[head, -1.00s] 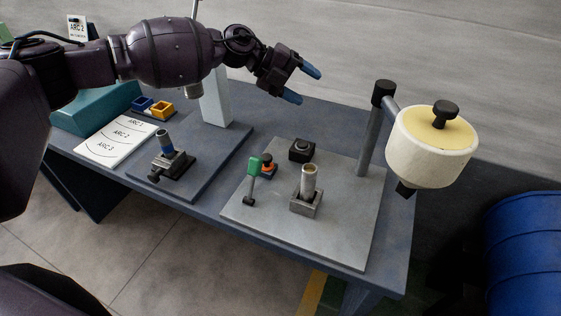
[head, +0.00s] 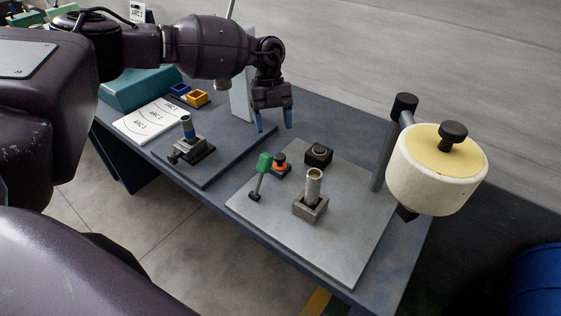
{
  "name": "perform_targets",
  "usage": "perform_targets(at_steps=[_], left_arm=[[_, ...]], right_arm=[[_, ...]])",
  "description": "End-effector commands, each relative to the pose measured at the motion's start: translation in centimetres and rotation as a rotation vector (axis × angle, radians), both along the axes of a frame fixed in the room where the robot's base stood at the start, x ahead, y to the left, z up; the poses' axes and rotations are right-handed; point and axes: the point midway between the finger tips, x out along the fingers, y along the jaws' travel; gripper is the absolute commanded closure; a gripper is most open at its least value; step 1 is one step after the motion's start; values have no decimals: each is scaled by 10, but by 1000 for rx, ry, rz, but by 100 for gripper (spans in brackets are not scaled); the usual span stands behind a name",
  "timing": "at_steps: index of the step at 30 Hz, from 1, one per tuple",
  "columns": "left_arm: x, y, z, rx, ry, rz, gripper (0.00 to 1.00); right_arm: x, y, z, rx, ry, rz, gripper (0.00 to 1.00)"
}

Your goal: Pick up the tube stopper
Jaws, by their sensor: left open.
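My left gripper (head: 273,119) is open and empty, its two blue fingertips pointing down. It is above the back of the table, between the two base plates and apart from everything on them. A pale tube (head: 313,188) stands upright in a square grey block (head: 311,209) on the right plate. Behind it is a black square piece with a round top (head: 319,152). I cannot tell for sure which of these is the tube stopper. My right gripper is not in view.
A green-handled lever (head: 264,163) stands beside the orange piece. A large cream drum with a black knob (head: 437,175) overhangs the right plate (head: 345,250). A small clamp (head: 190,150) sits on the left plate.

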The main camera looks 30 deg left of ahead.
Motion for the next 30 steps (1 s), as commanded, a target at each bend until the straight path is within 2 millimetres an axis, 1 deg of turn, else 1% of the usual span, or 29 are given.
perform_targets(at_steps=[1,6,9,16,25,27,30], left_arm=[[-3,-3,-9,-1,4,-3,35],[-9,-9,-30,-3,3,-3,35],[-11,-12,-37,-4,1,-2,35],[-14,-15,-47,-4,1,-3,35],[-23,-28,-82,-5,1,-3,35],[-24,-29,-87,-5,1,-3,35],[-25,-30,-89,-5,0,-3,35]], right_arm=[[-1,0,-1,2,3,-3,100],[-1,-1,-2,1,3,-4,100],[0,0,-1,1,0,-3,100],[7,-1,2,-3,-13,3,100],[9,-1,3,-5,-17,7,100],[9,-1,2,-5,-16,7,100],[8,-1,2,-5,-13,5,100]])
